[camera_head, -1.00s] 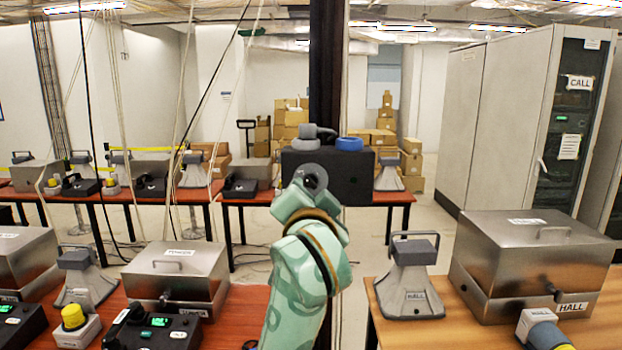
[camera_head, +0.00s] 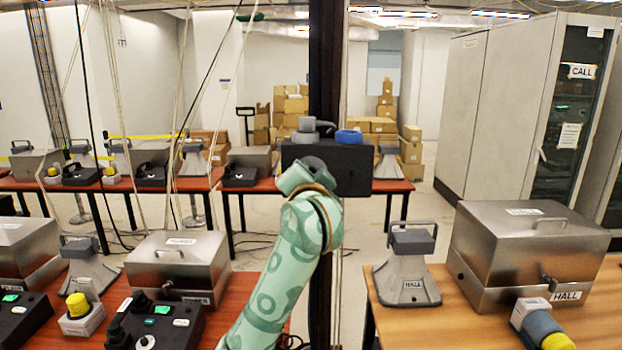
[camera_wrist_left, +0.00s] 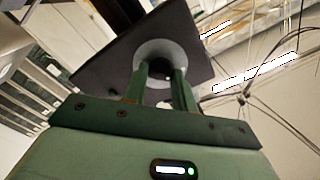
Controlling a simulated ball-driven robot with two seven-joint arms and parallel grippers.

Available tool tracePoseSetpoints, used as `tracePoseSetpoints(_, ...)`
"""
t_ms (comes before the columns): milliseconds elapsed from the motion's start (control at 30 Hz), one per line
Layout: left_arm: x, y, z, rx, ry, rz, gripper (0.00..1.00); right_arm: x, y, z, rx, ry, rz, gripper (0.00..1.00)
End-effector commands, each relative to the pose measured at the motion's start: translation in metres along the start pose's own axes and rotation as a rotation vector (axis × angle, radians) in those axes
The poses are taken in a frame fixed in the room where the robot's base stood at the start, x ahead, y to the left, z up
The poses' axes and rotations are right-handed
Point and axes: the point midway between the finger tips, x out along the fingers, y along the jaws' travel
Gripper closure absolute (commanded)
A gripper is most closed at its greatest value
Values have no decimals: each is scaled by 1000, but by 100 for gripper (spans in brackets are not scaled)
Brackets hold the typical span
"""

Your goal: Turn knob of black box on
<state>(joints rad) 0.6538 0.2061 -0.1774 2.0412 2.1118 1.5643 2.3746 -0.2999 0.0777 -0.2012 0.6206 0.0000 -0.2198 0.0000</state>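The black box (camera_head: 352,172) is fixed to a dark post in the middle of the head view. A grey round fitting with a dark centre (camera_wrist_left: 163,54) sits on its face in the left wrist view. My left gripper (camera_wrist_left: 160,74) is at this fitting, its two green fingers apart on either side of the dark centre. I cannot tell whether they touch it. In the head view, my left arm (camera_head: 296,250) rises from the bottom and covers the fitting and fingers. My right gripper is not in view.
A grey handle-like part (camera_head: 312,130) and a blue part (camera_head: 349,136) show at the box's top. A black control panel (camera_head: 157,325) is at lower left.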

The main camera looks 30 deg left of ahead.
Motion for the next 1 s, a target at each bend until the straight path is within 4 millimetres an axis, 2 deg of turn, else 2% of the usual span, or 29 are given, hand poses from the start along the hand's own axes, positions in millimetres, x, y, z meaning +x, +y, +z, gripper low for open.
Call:
tracePoseSetpoints(267, 0, 2, 1, 30, 0, 2, 96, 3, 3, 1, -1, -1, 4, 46)
tracePoseSetpoints(467, 0, 3, 2, 128, 1, 4, 96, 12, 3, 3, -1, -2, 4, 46)
tracePoseSetpoints(1000, 0, 5, 2, 616, 2, 6, 96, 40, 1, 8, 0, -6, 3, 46)
